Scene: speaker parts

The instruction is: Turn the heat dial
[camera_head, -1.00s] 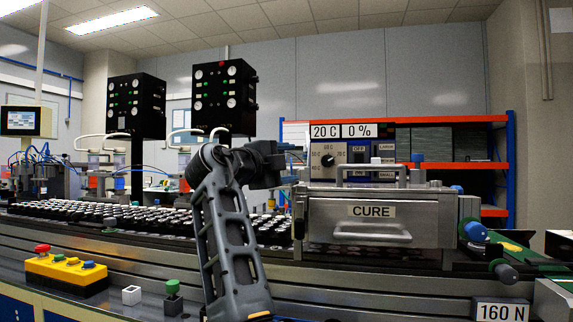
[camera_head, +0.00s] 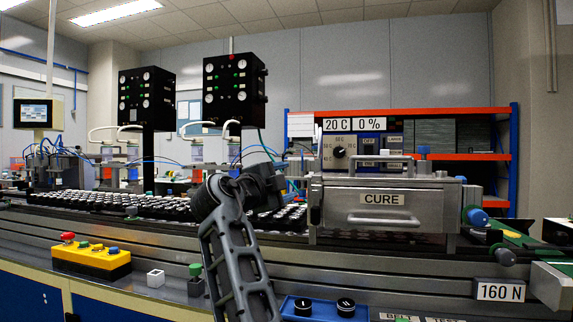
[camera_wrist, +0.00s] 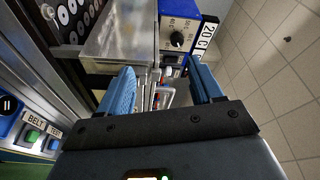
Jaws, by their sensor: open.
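The heat dial (camera_head: 339,152) is a round black knob with a white pointer on a pale plate marked in degrees C. It sits on the blue control panel above the oven labelled CURE (camera_head: 383,200). The display over it reads 20 C and 0 %. In the wrist view the dial (camera_wrist: 178,39) shows beyond the fingertips, with a gap between. My gripper (camera_wrist: 163,85) is open and empty, its two blue fingers apart. In the head view my arm reaches up left of the oven; the fingers cannot be made out there.
The oven's front handle (camera_head: 380,218) and top bar handle (camera_head: 352,162) stick out near the panel. Rows of small black-and-white parts (camera_head: 120,203) fill the conveyor to the left. A yellow button box (camera_head: 92,259) and a blue tray (camera_head: 293,314) with black round parts are in front.

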